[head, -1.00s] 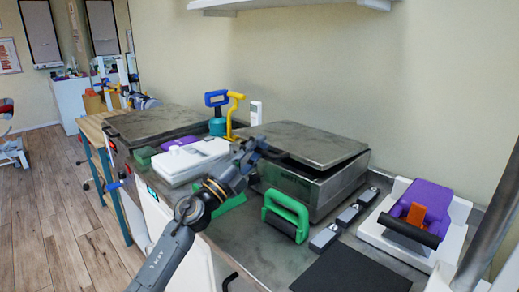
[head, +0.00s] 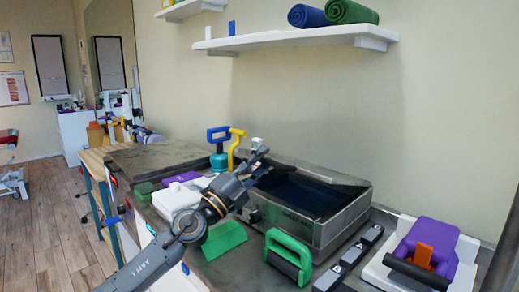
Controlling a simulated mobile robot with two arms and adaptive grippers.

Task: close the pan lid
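The grey metal pan (head: 322,236) sits on the dark counter right of centre. Its top is uncovered at the front, and its dark blue inside shows. A thin grey slab edge (head: 325,174) runs along the pan's back; it looks like the lid seen nearly edge-on, and its exact tilt is hard to tell. My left gripper (head: 258,152) is at the pan's back left corner, close to the left end of that slab. Its fingers are small and dark, so contact and opening cannot be made out. My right gripper is not in view.
A green-handled roller (head: 289,254), a green wedge (head: 224,240) and small grey blocks (head: 354,255) lie before the pan. A white device with a purple pad (head: 428,243) is at right. A blue-and-yellow-handled pump (head: 220,150) stands behind. A shelf (head: 300,40) hangs above.

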